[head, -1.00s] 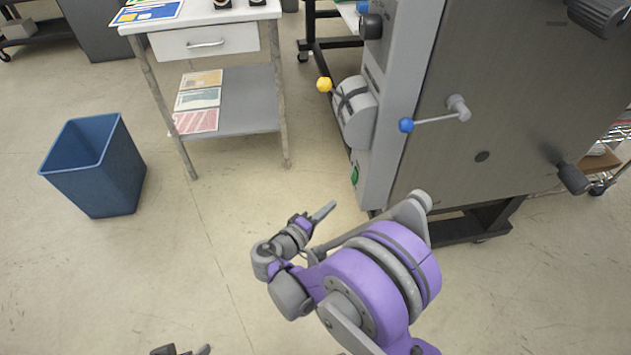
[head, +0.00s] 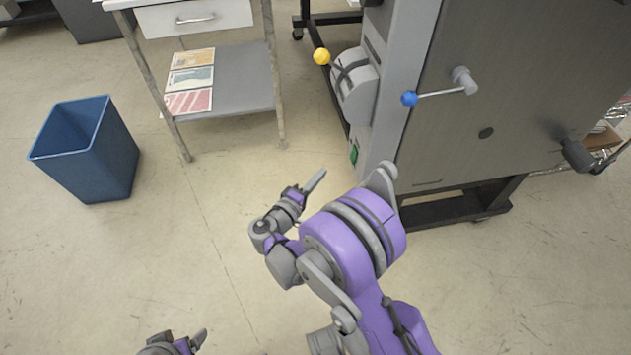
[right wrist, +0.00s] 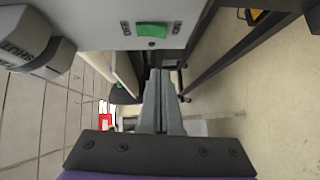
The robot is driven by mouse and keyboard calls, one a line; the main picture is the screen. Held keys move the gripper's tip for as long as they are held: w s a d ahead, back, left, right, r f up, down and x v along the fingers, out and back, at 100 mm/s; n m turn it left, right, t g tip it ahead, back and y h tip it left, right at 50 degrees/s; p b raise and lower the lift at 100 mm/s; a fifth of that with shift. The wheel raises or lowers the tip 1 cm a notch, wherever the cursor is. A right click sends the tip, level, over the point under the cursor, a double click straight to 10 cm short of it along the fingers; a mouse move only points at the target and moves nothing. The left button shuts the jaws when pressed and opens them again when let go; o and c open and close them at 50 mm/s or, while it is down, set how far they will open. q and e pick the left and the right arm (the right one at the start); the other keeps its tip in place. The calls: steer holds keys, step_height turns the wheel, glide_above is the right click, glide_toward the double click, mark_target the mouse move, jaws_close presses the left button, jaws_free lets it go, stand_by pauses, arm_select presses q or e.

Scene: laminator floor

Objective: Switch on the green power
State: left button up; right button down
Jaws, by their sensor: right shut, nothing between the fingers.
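The green power switch (head: 354,155) is low on the narrow grey side panel of the laminator (head: 398,75). In the right wrist view the green switch (right wrist: 152,30) is a green rocker on the grey panel, above my fingertips in the picture. My right gripper (head: 318,176) is shut and empty, to the left of and below the switch in the head view, apart from it. Its closed fingers (right wrist: 160,84) show in the right wrist view. My left gripper (head: 200,338) shows only partly at the bottom edge of the head view; its jaws are unclear.
A yellow-knobbed lever (head: 321,57) and a blue-knobbed lever (head: 410,99) stick out from the laminator above the switch. A blue bin (head: 88,160) stands at the left. A side table (head: 240,88) with printed sheets is behind. The floor between is clear.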

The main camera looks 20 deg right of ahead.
mark_target(351, 158)
steer(key=w+d+f+b, duration=0.1)
steer(key=w+d, duration=0.1)
steer(key=d, duration=0.6)
steer(key=shift+d, duration=0.2)
steer(key=shift+s+d+f, duration=0.15)
steer(key=shift+d, duration=0.15)
steer(key=shift+a, duration=0.1)
